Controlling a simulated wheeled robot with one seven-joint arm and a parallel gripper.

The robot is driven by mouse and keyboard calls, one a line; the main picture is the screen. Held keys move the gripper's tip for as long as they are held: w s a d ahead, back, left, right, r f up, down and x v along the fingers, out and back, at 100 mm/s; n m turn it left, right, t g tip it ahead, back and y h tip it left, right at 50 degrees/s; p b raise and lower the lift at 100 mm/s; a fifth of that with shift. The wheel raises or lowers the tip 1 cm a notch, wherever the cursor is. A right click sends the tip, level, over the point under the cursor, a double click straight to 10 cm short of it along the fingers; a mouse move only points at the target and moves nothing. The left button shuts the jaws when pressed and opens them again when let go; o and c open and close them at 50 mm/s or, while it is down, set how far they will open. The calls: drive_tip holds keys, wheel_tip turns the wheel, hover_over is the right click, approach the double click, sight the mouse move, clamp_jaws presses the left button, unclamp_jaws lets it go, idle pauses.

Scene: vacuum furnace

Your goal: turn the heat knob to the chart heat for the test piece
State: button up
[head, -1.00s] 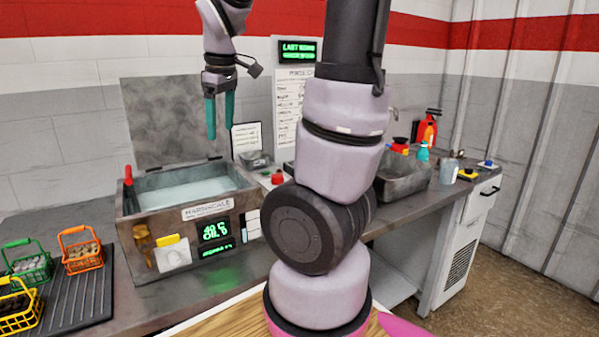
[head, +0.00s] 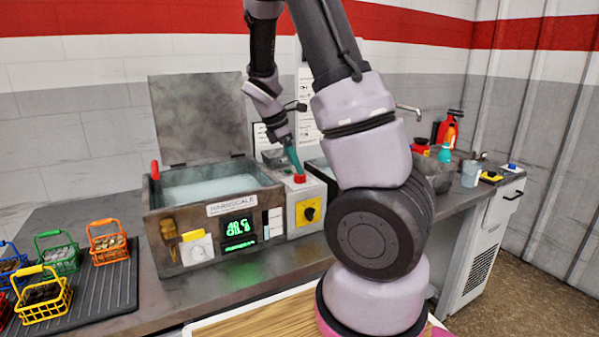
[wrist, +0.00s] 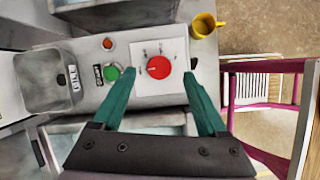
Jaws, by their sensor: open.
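In the wrist view, a round red knob (wrist: 158,67) sits on a white plate (wrist: 173,93) with small marks around it. My gripper (wrist: 159,76) is open; its teal fingers lie to either side of the knob in that picture, and I cannot tell whether they touch it. A green button (wrist: 112,73) is left of the knob. The chart's text is unreadable here, and no test piece is identifiable.
An open water bath (head: 212,190) with a lit green display (head: 236,227) stands left of the box. Several coloured baskets (head: 108,243) stand on a ribbed mat at the left.

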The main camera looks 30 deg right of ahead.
sight(300, 178)
drive_tip(key=shift+x, duration=1.85)
clamp_jaws()
